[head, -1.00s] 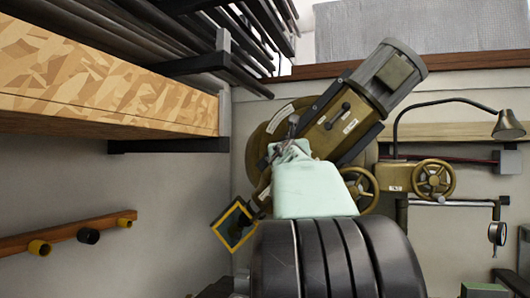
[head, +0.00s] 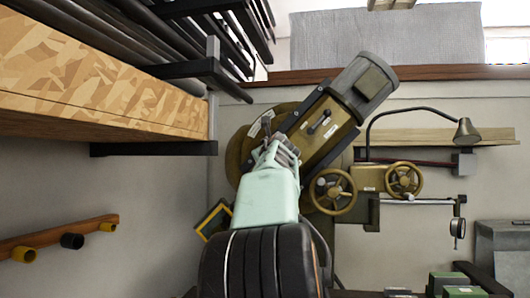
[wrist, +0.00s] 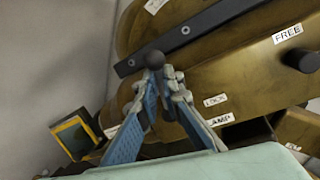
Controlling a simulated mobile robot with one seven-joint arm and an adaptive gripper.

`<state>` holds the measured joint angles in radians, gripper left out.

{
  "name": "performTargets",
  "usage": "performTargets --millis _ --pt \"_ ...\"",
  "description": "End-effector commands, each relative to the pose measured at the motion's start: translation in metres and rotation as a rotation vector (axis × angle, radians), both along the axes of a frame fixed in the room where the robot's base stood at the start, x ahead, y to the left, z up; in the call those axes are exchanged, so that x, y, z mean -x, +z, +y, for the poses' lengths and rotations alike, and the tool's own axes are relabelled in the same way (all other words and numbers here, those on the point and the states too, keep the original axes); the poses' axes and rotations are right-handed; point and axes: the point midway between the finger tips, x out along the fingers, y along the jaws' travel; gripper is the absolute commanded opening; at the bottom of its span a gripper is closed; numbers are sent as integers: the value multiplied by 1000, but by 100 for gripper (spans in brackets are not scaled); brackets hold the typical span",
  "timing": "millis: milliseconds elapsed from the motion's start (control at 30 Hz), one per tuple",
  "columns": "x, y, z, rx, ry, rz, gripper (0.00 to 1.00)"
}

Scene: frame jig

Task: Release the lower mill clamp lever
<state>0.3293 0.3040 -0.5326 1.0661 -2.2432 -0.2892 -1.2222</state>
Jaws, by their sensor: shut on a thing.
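The olive-brown mill (head: 320,122) has a tilted head with a grey motor on top, in the head view. My gripper (head: 273,140) reaches the left side of that head. In the wrist view, my gripper's two blue-grey fingers (wrist: 162,76) are close together at a dark ball-ended lever (wrist: 153,58). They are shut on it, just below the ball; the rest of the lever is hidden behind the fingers. The labels LOCK and CLAMP are to the right of the fingers. A second dark knob (wrist: 304,60) is at the upper right, by the label FREE.
A wood-faced shelf (head: 100,105) juts out at the left, with dark bars (head: 130,40) above it. Mill handwheels (head: 333,191) and a lamp (head: 466,131) are to the right. A yellow-framed panel (wrist: 73,138) is low left of my gripper.

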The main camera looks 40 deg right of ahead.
Motion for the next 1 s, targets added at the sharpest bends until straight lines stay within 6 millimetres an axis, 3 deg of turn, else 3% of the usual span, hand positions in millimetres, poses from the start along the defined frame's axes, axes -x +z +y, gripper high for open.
performTargets --millis 933,1000 --pt "-4 -3 -3 76 0 96 0" --pt "-4 -3 -3 75 0 96 15"
